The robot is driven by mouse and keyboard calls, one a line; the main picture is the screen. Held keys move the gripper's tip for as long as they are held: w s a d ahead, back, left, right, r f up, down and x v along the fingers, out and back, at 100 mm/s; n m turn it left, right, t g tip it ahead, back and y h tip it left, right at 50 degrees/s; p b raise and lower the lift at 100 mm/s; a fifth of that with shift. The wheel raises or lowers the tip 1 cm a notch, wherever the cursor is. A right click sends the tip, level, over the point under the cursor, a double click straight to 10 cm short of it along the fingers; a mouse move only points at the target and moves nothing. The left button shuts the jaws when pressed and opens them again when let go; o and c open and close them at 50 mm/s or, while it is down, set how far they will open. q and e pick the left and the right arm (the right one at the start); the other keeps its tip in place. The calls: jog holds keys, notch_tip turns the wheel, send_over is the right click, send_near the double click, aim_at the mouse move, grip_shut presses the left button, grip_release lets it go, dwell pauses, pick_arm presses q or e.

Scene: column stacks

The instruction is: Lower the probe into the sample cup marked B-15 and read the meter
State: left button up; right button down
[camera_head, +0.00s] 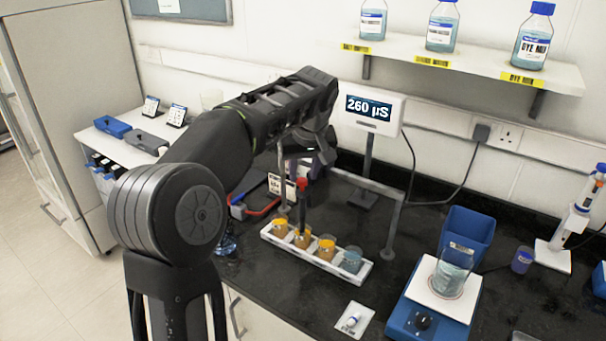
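A white rack (345,277) on the black bench holds a row of cups. Three have orange-brown contents: the left cup (281,228), the second cup (302,239) and the third cup (326,250). The right cup (352,261) looks clear bluish. Their marks are too small to read. A dark probe with a red part (303,192) stands upright, its lower end at the second cup; its tip is hidden. My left gripper (322,152) is just above the probe; its fingertips and any grip are unclear. The meter (372,110) shows 260 µS. My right gripper is out of view.
A metal frame (390,225) stands behind the rack. A small white card (354,320) lies in front. A shelf (480,62) holds bottles above.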

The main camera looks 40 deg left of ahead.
pick_arm(q)
jog(key=shift+x, duration=1.1)
jog(key=shift+c, duration=0.3)
grip_shut()
